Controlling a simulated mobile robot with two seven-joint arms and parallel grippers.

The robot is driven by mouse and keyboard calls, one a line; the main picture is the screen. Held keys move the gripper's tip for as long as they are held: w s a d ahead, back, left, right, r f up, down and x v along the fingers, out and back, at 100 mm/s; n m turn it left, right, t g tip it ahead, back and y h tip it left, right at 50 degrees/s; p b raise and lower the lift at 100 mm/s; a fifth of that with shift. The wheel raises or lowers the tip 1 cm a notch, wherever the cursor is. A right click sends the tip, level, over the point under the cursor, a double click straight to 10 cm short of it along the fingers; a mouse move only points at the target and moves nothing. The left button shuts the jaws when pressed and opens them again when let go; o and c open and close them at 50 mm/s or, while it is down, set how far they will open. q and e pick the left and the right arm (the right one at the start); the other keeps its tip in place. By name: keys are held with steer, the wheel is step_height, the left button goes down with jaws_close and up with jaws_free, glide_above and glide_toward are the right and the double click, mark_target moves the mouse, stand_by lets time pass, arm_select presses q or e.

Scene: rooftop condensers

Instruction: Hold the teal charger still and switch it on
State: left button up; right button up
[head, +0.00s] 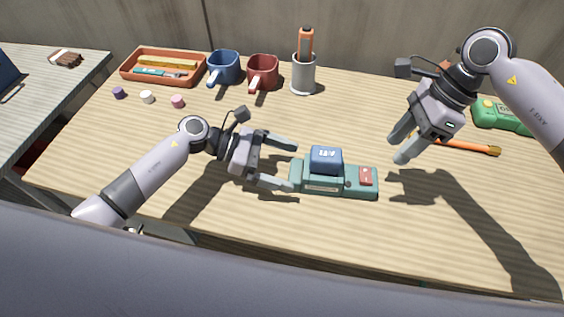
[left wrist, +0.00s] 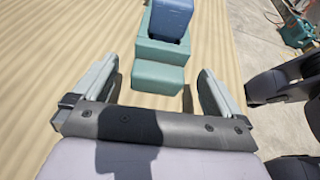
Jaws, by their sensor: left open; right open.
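The teal charger (head: 330,190) lies on the wooden table, with a blue block (head: 326,160) seated on its top and a red switch (head: 366,176) at its right end. My left gripper (head: 292,165) is open at the charger's left end. In the left wrist view, the charger's near end (left wrist: 158,78) lies ahead of and between the spread fingers, with the blue block (left wrist: 172,18) beyond it. The fingers show gaps on both sides. My right gripper (head: 396,146) is open and empty, above the table to the right of the charger.
At the back stand an orange tray (head: 125,72) with tools, a blue mug (head: 224,68), a red mug (head: 262,72) and a grey cup (head: 303,75). An orange tool (head: 470,146) and a green device (head: 500,116) lie to the right. The table's front is clear.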

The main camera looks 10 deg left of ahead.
mark_target(303, 172)
arm_select(q)
steer(key=shift+d+f, duration=0.4)
steer(key=shift+d, duration=0.1)
steer(key=shift+x, duration=3.05)
